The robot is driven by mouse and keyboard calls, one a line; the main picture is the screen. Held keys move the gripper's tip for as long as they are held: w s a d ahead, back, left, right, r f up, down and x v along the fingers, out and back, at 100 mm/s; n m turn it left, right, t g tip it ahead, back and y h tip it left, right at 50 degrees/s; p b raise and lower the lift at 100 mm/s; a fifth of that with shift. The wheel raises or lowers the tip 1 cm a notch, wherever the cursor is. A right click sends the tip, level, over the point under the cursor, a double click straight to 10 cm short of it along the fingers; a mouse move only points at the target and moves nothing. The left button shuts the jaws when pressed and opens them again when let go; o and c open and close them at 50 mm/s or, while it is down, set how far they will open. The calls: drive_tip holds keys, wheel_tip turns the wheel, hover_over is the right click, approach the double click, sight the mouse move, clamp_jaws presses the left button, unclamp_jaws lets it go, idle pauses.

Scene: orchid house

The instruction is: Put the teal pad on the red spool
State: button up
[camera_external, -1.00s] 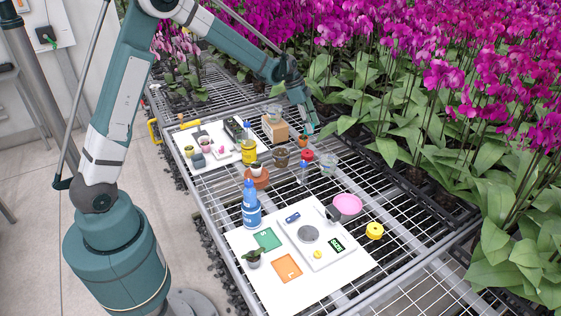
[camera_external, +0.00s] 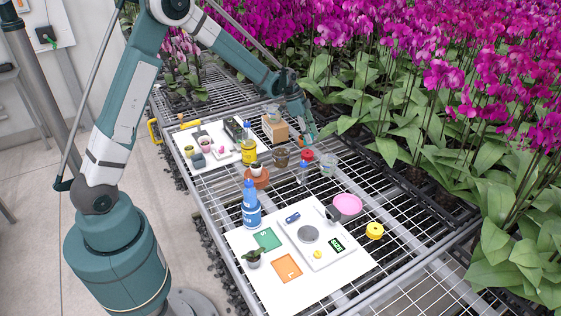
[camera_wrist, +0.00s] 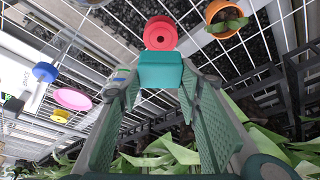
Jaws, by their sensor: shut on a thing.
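The teal pad (camera_wrist: 160,70) is between the fingertips of my gripper (camera_wrist: 161,84) in the wrist view. The gripper is shut on it. The red spool (camera_wrist: 160,34) shows just beyond the pad, and the pad's edge overlaps its near side in the picture. I cannot tell whether the two touch. In the external view the red spool (camera_external: 307,155) stands on the wire bench, and my gripper (camera_external: 309,140) is close above and behind it. The pad cannot be made out clearly there.
An orange pot with a plant (camera_wrist: 225,16) is close to the right of the spool in the wrist view. A clear cup (camera_external: 328,160) and a brown pot (camera_external: 281,157) flank the spool in the external view. A wooden block (camera_external: 275,130) stands behind. Orchids line the right side.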

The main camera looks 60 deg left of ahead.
drive_tip(key=shift+f, duration=1.05)
drive_tip(key=shift+f+b, duration=0.35)
drive_tip(key=shift+f, duration=1.55)
drive_tip(key=shift+f, duration=0.1)
drive_tip(key=o, duration=0.8)
drive_tip(key=shift+c, duration=0.2)
drive_tip(key=shift+o, duration=0.3)
drive_tip(key=p+v, duration=0.1)
drive_tip(key=v, duration=1.1)
